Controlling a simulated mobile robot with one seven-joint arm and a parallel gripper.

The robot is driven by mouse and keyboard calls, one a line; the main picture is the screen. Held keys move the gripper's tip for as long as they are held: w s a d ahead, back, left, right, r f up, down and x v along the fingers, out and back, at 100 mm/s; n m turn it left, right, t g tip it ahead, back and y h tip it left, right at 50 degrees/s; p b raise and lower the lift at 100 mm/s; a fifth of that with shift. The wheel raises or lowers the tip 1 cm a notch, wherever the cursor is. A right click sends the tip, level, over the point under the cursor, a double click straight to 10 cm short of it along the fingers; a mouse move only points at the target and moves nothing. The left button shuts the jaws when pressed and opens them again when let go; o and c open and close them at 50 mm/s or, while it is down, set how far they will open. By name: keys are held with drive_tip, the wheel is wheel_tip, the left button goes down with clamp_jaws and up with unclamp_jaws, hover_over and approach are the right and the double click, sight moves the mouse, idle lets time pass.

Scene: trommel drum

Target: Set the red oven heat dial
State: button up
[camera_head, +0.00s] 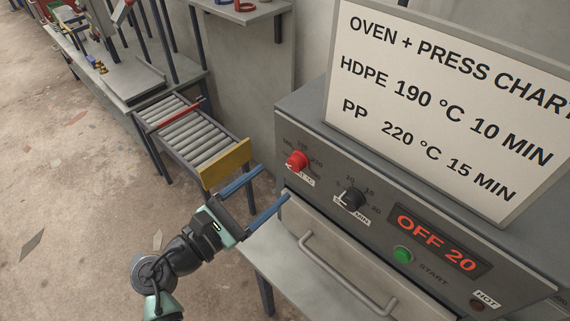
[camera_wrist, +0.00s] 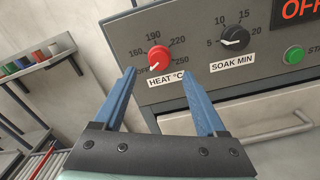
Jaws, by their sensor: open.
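The red heat dial (camera_head: 297,160) is a round knob with a pointer at the left end of the grey oven panel. In the wrist view the red dial (camera_wrist: 159,58) stands above the label "HEAT °C", ringed by marks 160, 190, 220 and 250. The fingers do not touch the dial.
Right of the dial are a black soak knob (camera_head: 352,198), a display (camera_head: 437,242) reading "OFF 20" and a green start button (camera_head: 403,254). The oven door handle (camera_head: 345,275) sticks out below. A roller conveyor (camera_head: 190,135) stands left. A chart board (camera_head: 450,105) stands on top.

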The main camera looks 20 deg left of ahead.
sight(293, 166)
drive_tip(key=p+x, duration=0.1)
drive_tip(key=x, duration=0.4)
drive_tip(key=shift+w, duration=0.35)
clamp_jaws()
